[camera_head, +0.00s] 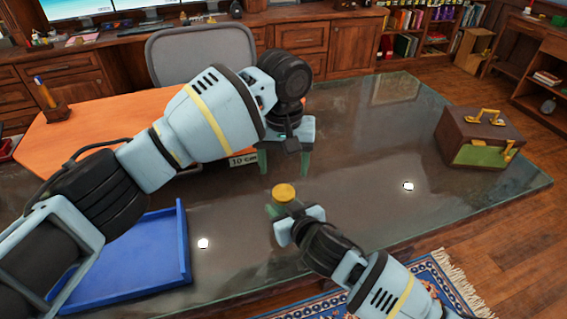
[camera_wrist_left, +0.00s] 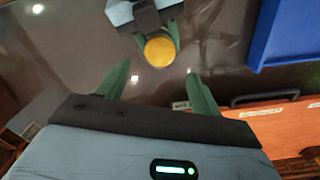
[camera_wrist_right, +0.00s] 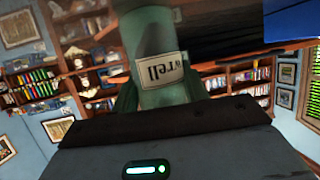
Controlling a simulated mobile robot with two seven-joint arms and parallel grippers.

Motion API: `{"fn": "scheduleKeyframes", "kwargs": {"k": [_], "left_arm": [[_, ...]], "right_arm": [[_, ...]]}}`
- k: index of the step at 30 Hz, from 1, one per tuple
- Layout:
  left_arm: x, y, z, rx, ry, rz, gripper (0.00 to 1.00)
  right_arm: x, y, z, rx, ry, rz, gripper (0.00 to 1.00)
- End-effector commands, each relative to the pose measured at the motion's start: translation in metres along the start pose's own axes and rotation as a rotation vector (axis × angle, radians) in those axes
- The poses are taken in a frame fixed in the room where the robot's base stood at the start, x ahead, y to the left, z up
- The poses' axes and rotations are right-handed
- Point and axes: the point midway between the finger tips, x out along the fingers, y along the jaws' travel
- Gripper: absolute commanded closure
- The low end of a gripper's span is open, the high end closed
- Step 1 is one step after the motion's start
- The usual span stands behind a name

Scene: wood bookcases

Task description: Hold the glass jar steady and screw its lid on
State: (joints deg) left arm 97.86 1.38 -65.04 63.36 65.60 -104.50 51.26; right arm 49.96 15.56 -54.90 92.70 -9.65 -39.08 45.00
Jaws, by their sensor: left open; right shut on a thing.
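The glass jar (camera_wrist_right: 160,75) is a greenish see-through vessel with a white label, seen close up between the fingers of my right gripper (camera_wrist_right: 158,92). A round yellow lid (camera_head: 284,193) sits at the top of the jar in the head view; I cannot tell how tight it is. My right gripper (camera_head: 281,213) is shut on the jar above the desk. My left gripper (camera_head: 286,160) is open and empty, beyond the lid and apart from it. In the left wrist view, the lid (camera_wrist_left: 160,50) lies ahead of the open fingers (camera_wrist_left: 160,88). The jar is mostly hidden under the lid there.
The dark glossy desk (camera_head: 360,150) has free room to the right. A blue tray (camera_head: 182,245) lies at the left front. An orange board (camera_head: 90,130) lies behind my left arm. A brown case (camera_head: 450,132) stands at the right. A grey chair (camera_head: 185,60) stands behind the desk.

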Motion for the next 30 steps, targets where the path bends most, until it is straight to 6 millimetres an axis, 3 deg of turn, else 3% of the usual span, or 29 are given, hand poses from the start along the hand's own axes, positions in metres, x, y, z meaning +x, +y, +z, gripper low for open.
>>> {"fn": "scheduleKeyframes", "kwargs": {"k": [5,18,30], "left_arm": [[0.011,0.000,0.000,0.000,-0.001,-0.001,0.35],[0.069,0.000,0.000,0.000,-0.001,-0.001,0.35],[0.081,0.000,0.000,0.002,0.000,0.000,0.35]], "right_arm": [[0.000,0.001,0.000,-0.001,-0.001,0.001,1.00],[0.000,0.000,0.000,-0.001,-0.001,0.001,1.00],[0.000,0.000,0.000,-0.001,-0.001,0.001,1.00]]}}
